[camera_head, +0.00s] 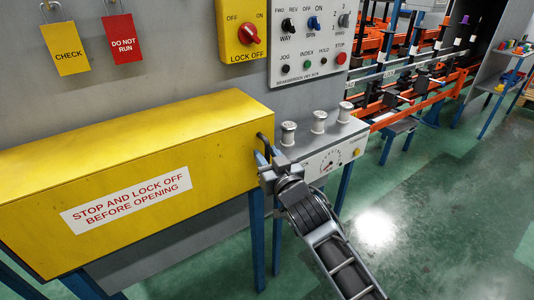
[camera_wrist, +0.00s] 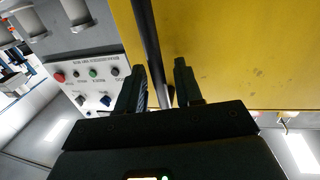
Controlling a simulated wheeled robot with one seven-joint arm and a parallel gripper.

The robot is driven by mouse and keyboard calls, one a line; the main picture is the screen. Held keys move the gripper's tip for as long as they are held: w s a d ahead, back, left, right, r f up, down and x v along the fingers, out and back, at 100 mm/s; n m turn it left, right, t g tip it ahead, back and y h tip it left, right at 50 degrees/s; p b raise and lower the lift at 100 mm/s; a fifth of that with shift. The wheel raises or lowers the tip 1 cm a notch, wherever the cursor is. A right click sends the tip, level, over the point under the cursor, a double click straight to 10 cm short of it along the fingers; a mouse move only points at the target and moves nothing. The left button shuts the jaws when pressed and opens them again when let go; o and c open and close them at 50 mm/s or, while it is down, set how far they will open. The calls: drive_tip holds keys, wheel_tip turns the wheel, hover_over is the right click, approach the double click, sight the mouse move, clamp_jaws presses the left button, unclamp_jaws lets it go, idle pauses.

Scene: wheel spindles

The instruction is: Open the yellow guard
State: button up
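The yellow guard (camera_head: 120,160) is a long box-like cover, shut, with a white label reading "STOP AND LOCK OFF BEFORE OPENING" (camera_head: 127,198). A dark bar handle (camera_head: 264,138) is at its right end. My gripper (camera_head: 267,155) is at that end, just below the visible part of the handle. In the wrist view my gripper (camera_wrist: 160,82) has its two fingers apart, with the dark handle (camera_wrist: 148,40) running down between them beside the guard's yellow face (camera_wrist: 240,50). The handle looks closer to the left finger; I cannot tell whether they touch.
Above the guard are a red-knobbed lock-off switch (camera_head: 249,34), a control panel (camera_head: 312,42), a yellow CHECK tag (camera_head: 66,48) and a red DO NOT RUN tag (camera_head: 122,38). A grey ledge (camera_head: 330,128) with three metal spindles (camera_head: 318,121) stands right of the guard. Green floor (camera_head: 440,200) is open at right.

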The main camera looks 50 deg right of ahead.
drive_tip(key=shift+w+d, duration=0.1)
drive_tip(key=shift+w, duration=0.1)
clamp_jaws()
idle(0.5)
